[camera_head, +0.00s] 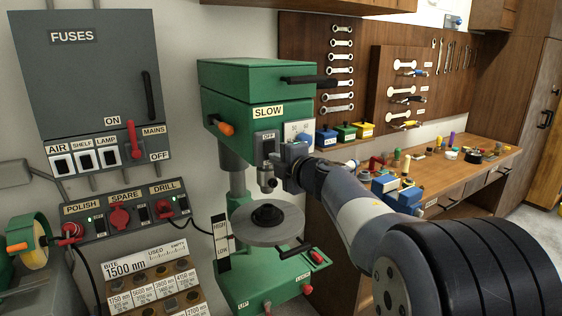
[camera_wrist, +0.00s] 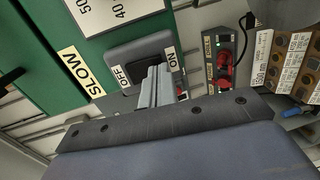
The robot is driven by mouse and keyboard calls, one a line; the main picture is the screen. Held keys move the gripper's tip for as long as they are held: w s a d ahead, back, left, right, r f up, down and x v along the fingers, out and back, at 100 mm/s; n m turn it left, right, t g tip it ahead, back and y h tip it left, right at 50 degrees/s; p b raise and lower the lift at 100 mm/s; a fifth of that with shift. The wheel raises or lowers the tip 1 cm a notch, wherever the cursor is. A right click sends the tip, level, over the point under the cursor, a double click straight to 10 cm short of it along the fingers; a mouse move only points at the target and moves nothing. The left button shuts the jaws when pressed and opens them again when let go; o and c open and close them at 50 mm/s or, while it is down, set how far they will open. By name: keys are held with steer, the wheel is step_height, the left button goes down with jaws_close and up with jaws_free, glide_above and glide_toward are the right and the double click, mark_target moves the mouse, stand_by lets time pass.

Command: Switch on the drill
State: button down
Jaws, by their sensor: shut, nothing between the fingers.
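The green drill (camera_head: 240,82) stands in the middle of the head view, with a "SLOW" label on its front. Its dark switch (camera_wrist: 132,56) sits in a grey housing in the wrist view, between an "OFF" label (camera_wrist: 122,75) and an "ON" label (camera_wrist: 171,58). My gripper (camera_wrist: 158,72) is shut and empty, its fingertips at the "ON" side of the switch. I cannot tell if they touch it. In the head view my gripper (camera_head: 277,163) is at the drill's front and the switch's lower part is hidden behind it.
At left hang a grey fuse box (camera_head: 88,75) with a red mains lever (camera_head: 133,140) and a socket panel (camera_head: 125,218) with red plugs. A round drill table (camera_head: 240,222) is below my gripper. A wooden bench (camera_head: 470,175) with tools stands at right.

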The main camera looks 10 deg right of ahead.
steer(key=shift+f, duration=0.1)
steer(key=b, duration=0.2)
steer(key=t+b, duration=0.1)
steer(key=b, duration=0.2)
steer(key=shift+w+a+f, duration=0.1)
steer(key=shift+w+f, duration=0.15)
steer(key=shift+f, duration=0.1)
steer(key=shift+b, duration=0.5)
steer(key=shift+w+r+t, duration=0.1)
steer(key=shift+r+t, duration=0.1)
steer(key=shift+t, duration=0.1)
steer(key=shift+a+f, duration=0.1)
steer(key=shift+f, duration=0.1)
